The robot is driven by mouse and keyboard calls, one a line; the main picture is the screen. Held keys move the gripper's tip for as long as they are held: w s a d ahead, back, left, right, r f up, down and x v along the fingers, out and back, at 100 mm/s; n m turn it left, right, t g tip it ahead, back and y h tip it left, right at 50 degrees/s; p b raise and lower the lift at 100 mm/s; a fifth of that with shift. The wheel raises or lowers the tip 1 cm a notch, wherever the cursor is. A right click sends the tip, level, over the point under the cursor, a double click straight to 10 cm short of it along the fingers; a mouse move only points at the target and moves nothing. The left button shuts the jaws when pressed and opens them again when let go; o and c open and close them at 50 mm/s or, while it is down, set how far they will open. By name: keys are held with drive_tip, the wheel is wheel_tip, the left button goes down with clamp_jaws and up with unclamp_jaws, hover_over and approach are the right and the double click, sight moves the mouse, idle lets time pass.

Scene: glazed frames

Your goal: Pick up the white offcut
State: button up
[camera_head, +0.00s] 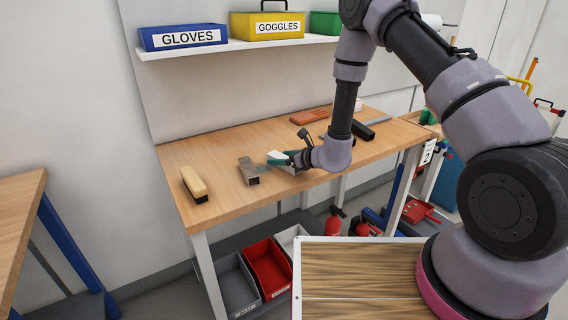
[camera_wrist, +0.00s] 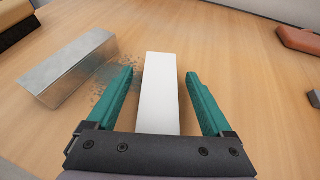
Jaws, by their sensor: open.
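The white offcut (camera_wrist: 161,90) is a plain white bar lying on the wooden workbench. In the wrist view it lies lengthwise between the two green fingers of my gripper (camera_wrist: 162,88), with a gap on each side. Its near end is hidden behind the gripper body. My gripper is open and low over the bench. In the head view the gripper (camera_head: 279,160) is near the front middle of the bench, and a white part of the offcut (camera_head: 287,168) shows beside it, mostly hidden by the gripper and wrist.
A grey metal block (camera_wrist: 68,68) lies left of the gripper, with grey shavings (camera_wrist: 115,72) between. A brush (camera_head: 194,183) lies at the bench's left end. A reddish-brown block (camera_head: 309,117) and a dark bar (camera_head: 362,130) lie farther back. A shelf (camera_head: 240,45) with boxes hangs above.

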drive_tip(key=shift+c, duration=0.3)
clamp_jaws()
drive_tip(key=shift+r, duration=0.1)
